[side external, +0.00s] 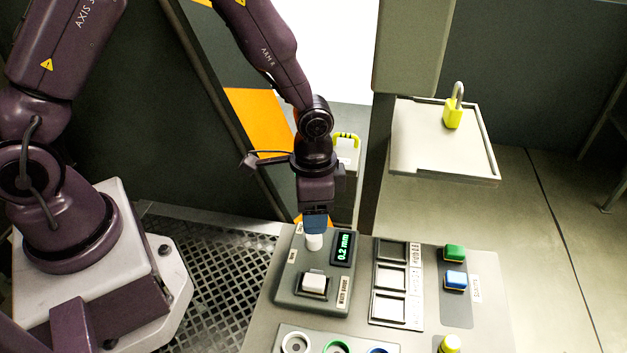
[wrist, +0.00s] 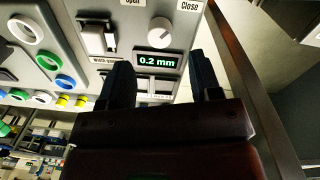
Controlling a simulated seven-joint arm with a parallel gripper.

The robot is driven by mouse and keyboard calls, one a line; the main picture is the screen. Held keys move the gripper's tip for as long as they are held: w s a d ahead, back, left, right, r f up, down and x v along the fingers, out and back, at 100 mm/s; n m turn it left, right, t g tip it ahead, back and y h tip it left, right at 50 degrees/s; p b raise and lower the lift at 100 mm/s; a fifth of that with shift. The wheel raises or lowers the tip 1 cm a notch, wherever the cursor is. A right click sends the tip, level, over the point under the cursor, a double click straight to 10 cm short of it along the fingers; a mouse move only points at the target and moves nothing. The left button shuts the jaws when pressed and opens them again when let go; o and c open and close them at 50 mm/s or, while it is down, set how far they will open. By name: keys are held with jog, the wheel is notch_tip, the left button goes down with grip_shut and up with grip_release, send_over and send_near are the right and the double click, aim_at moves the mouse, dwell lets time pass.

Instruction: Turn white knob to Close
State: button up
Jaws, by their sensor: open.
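The white knob (wrist: 160,28) is on the grey control box (side external: 286,270), above the display (wrist: 158,62) reading 0.2 mm in the wrist view. The "Close" label (wrist: 189,6) is at its upper right and the "Open" label (wrist: 133,3) at its upper left. My gripper (side external: 315,228) points down just above the knob (side external: 314,242) in the side view. In the wrist view my gripper (wrist: 162,60) is open and empty, with the knob lined up beyond the gap between its dark fingers. I cannot tell whether the fingertips touch the knob.
A white rocker switch (side external: 314,283) sits near the knob on the same box. Green (side external: 455,252) and blue (side external: 456,280) buttons and several coloured rings are on the panel. A tray (side external: 440,145) with a yellow padlock (side external: 454,112) stands behind, at right.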

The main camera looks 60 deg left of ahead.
notch_tip(320, 180, up, 7)
jog(key=shift+a, duration=0.15)
jog(key=shift+w, duration=0.1)
jog(key=s+a+r+n+t, duration=0.3)
jog(key=s+a+r, duration=0.1)
jog(key=s+r, duration=0.3)
jog(key=s+a+r+n+t, duration=0.2)
jog(key=s+r, duration=0.5)
jog(key=r, duration=0.5)
jog(key=shift+a+r+n+t+y, duration=0.25)
jog(key=shift+a+n+t, duration=0.2)
jog(key=shift+a, duration=0.7)
